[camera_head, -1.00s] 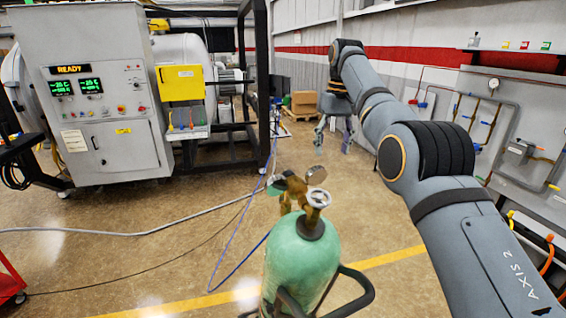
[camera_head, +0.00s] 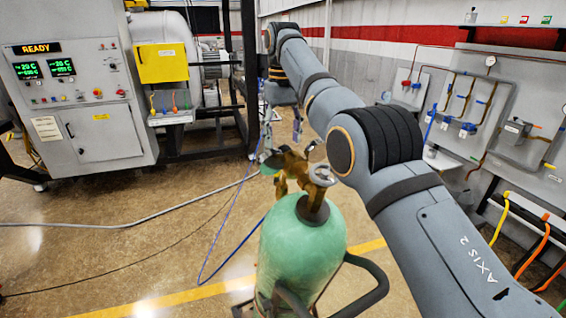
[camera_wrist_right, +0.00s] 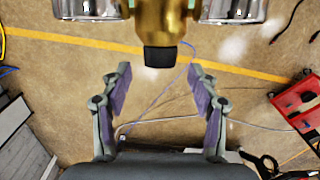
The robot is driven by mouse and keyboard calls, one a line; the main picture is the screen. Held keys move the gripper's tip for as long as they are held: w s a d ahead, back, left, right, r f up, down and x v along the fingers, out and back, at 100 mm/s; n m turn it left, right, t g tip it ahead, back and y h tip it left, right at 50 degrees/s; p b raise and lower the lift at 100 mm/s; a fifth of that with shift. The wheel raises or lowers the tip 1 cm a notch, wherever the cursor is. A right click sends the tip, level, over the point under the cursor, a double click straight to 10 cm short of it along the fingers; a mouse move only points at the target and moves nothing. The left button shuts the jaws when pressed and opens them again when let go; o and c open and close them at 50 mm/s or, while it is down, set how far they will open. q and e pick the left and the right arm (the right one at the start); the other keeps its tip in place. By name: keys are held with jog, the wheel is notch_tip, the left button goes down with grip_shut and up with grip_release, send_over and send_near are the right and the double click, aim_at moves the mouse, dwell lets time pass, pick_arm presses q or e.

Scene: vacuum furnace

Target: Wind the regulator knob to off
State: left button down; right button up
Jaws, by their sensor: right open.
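A green gas cylinder (camera_head: 300,250) stands upright in front of me in the head view, with a grey valve handwheel (camera_head: 321,174) on top. A brass regulator (camera_head: 291,163) sits beside the handwheel. In the right wrist view, the regulator's brass body (camera_wrist_right: 161,20) points its black knob (camera_wrist_right: 161,58) down the picture, between two gauges. My right gripper (camera_wrist_right: 160,75) is open and empty, its fingers spread to either side below the knob, apart from it. In the head view the right gripper (camera_head: 282,130) is just behind the regulator. My left gripper is not in view.
A furnace control cabinet (camera_head: 80,90) with a yellow box (camera_head: 160,63) stands at the left. A blue hose (camera_head: 236,215) and a grey cable (camera_head: 130,223) run over the floor. A cart handle (camera_head: 368,290) flanks the cylinder. A red cart (camera_wrist_right: 302,105) shows in the right wrist view.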

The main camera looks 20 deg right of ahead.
notch_tip(320, 180, down, 2)
jog(key=shift+s+d+f+b, duration=0.1)
jog(key=shift+f+b, duration=0.1)
jog(key=shift+b, duration=0.3)
jog(key=shift+s+f, duration=0.15)
jog(key=shift+f, duration=0.05)
jog(key=shift+r, duration=0.1)
jog(key=c, duration=1.1)
jog(key=shift+r+y+p, duration=0.1)
jog(key=shift+y+p, duration=0.2)
jog(key=shift+y, duration=0.1)
jog(key=shift+c, duration=0.3)
jog(key=shift+d+y, duration=0.1)
jog(key=shift+y, duration=0.2)
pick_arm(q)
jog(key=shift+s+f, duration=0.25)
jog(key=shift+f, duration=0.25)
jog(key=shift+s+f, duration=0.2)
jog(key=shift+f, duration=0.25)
